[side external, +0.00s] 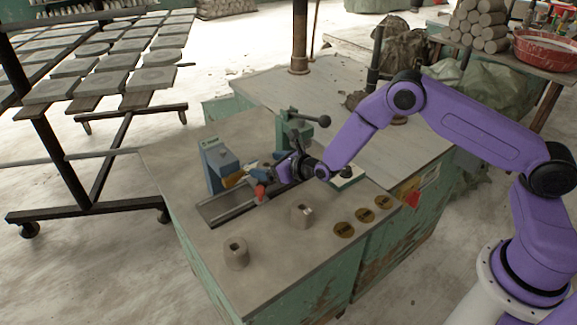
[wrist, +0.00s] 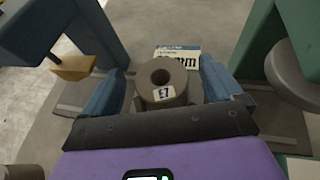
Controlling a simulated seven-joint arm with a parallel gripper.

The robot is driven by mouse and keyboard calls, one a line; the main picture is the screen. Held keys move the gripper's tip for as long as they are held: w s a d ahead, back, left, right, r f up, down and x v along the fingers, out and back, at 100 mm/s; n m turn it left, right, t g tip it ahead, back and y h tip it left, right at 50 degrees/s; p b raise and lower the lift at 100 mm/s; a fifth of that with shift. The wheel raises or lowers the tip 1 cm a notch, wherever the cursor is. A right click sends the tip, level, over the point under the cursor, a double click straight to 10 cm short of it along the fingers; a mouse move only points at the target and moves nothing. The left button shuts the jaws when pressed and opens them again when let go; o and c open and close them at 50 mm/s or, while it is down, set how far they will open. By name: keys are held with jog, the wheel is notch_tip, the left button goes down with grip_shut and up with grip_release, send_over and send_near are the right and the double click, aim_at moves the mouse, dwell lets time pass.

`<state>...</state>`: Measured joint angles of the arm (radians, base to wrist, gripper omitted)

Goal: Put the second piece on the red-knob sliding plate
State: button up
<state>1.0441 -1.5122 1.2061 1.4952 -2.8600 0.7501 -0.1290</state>
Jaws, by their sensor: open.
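In the wrist view a grey clay piece (wrist: 163,84) with a round hole and a label reading E7 sits between the two blue fingers of my gripper (wrist: 162,88). The fingers are open, with a narrow gap seeming to show on each side. In the side view my gripper (side external: 284,171) is low over the back of the bench, and that piece is hidden there. A red knob (side external: 260,192) shows beside the gripper, by the dark rail (side external: 228,205); its plate is mostly hidden. Two other grey pieces with holes, one at the front (side external: 236,254) and one nearer the middle (side external: 302,216), stand on the bench.
A blue device (side external: 218,165) stands left of my gripper, and a green lever machine (side external: 297,130) stands behind it. A printed card (wrist: 178,57) lies beyond the held-around piece. Three gold discs (side external: 365,215) lie along the right edge. The bench front is clear between pieces.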

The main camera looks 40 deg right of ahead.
jog(key=v, duration=0.9)
jog(key=shift+w, duration=0.1)
jog(key=s+d+r+m+h, duration=0.1)
jog(key=s+r+m+h, duration=0.15)
jog(key=r+m, duration=0.55)
jog(key=s+r+m+h, duration=0.2)
jog(key=r+m+h, duration=0.25)
jog(key=r, duration=0.55)
jog(key=s+d+f+m+g+y, duration=0.1)
jog(key=s+m+g, duration=0.5)
jog(key=s, duration=1)
jog(key=s+d+f+m+g+y, duration=0.2)
jog(key=s+m+g, duration=0.5)
jog(key=s, duration=1)
jog(key=shift+d+m+y, duration=0.3)
jog(key=shift+m+y, duration=0.1)
jog(key=shift+m, duration=0.05)
